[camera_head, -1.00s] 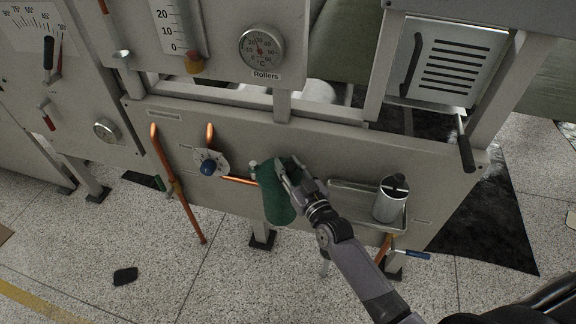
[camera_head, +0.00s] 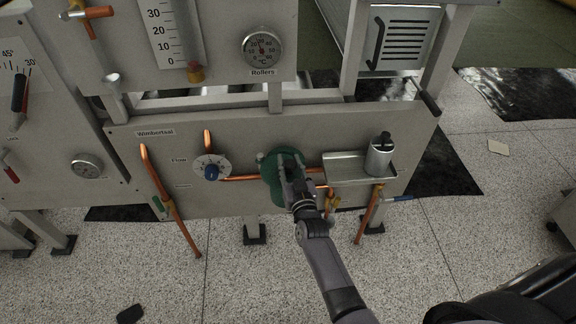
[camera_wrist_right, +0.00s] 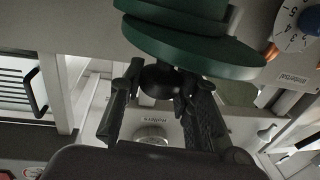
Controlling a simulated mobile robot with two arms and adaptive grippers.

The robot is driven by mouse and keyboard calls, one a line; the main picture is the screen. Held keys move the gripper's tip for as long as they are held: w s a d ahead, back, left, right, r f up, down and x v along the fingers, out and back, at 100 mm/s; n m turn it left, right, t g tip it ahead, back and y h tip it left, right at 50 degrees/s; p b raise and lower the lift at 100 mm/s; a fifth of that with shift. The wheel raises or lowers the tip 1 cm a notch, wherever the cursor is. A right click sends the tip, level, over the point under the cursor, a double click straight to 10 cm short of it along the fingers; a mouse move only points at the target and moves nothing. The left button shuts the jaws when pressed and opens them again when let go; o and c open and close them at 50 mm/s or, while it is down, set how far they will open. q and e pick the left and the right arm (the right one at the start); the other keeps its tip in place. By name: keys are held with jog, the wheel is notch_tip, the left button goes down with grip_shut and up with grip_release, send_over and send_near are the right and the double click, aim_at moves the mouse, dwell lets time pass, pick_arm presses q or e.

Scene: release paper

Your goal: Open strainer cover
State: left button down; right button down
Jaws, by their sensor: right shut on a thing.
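The green strainer (camera_head: 274,178) is mounted on the grey panel, joined to copper pipes. In the wrist view its round green cover (camera_wrist_right: 195,45) shows at the top, with a dark knob (camera_wrist_right: 160,80) below it. My right gripper (camera_head: 290,165) is in front of the strainer and hides part of it. In the wrist view my right gripper (camera_wrist_right: 160,98) has its fingers on either side of the dark knob, shut on it. The cover appears seated against the green body behind it. My left gripper is not in view.
A blue flow knob (camera_head: 212,172) on a white dial is left of the strainer. A metal tray (camera_head: 345,170) with a steel canister (camera_head: 379,158) is at right. Copper pipes (camera_head: 170,200) and a blue-handled valve (camera_head: 398,198) are near.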

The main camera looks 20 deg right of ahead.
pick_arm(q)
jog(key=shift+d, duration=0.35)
pick_arm(e)
jog(key=c, duration=1.6)
grip_release()
jog(key=shift+c, duration=0.2)
jog(key=o, duration=0.4)
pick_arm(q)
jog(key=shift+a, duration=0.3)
pick_arm(e)
jog(key=shift+o, duration=0.2)
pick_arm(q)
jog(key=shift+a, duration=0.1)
pick_arm(e)
jog(key=shift+s, duration=0.1)
jog(key=s, duration=0.4)
jog(key=s+a, duration=0.1)
jog(key=s, duration=0.2)
jog(key=shift+s+a, duration=0.1)
